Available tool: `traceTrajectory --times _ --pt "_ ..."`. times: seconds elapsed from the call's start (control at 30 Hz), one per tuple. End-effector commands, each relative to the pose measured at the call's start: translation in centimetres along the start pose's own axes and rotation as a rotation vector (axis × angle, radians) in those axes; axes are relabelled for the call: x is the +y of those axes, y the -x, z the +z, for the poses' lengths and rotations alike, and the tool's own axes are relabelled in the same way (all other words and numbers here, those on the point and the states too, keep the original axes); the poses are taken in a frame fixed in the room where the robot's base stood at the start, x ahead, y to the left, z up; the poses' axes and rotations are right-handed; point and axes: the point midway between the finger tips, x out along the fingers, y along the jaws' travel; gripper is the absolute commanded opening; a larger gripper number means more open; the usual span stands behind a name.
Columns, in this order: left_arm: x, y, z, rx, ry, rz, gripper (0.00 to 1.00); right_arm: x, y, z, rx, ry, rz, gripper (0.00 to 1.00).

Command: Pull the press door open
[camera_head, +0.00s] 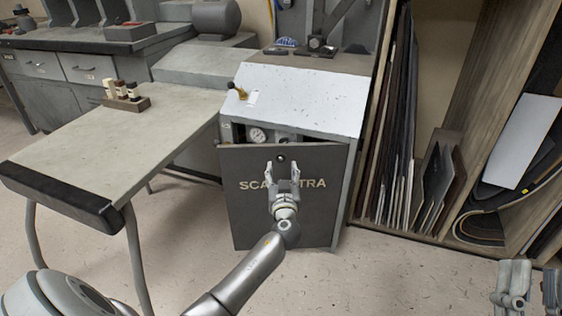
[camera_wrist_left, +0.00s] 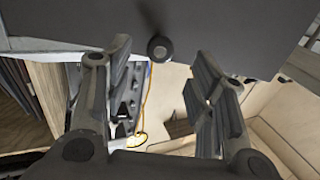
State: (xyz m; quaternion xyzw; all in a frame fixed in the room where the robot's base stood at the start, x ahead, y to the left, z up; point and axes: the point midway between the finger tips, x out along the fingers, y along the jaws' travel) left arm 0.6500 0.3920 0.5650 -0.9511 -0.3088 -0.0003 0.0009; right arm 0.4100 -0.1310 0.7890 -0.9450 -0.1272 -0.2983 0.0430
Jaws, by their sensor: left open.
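The press (camera_head: 305,95) is a grey cabinet with a sloped pale top. A small round black knob (camera_head: 281,157) sits near the door's top edge. My left gripper (camera_head: 283,172) is open and empty in front of the door, its fingers pointing up toward the knob. In the left wrist view the knob (camera_wrist_left: 160,48) lies ahead, between and beyond the open fingers (camera_wrist_left: 155,85), with no contact visible. My right gripper (camera_head: 530,285) is at the bottom right corner, partly cut off, fingers apart.
A wooden rack (camera_head: 452,80) of upright sheets stands close on the right. A gauge (camera_head: 257,135) shows above the door. The floor (camera_head: 400,270) in front is clear.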

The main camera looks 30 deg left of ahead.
Motion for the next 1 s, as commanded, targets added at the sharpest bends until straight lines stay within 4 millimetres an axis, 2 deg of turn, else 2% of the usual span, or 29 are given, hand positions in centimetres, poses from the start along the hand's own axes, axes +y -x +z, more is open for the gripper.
traceTrajectory --times 0.1,0.3,0.5,0.8,1.0 --pt "-0.1 -2.4 0.1 0.001 0.000 -0.002 0.51 -0.2 0.2 -1.2 0.077 -0.004 -0.003 0.40" --pt "0.0 -5.0 0.1 0.000 0.000 -0.001 0.51 -0.4 0.6 -3.4 0.195 -0.010 -0.007 0.40" --pt "0.0 -6.2 0.0 -0.001 0.001 0.000 0.51 -0.5 0.8 -4.5 0.256 -0.013 -0.009 0.40" --pt "0.0 -6.3 0.0 -0.002 0.001 0.000 0.51 -0.5 0.9 -4.7 0.266 -0.014 -0.010 0.40" --pt "0.0 -6.3 0.0 -0.001 0.001 0.000 0.27 -0.5 0.9 -4.7 0.265 -0.014 -0.010 0.40"
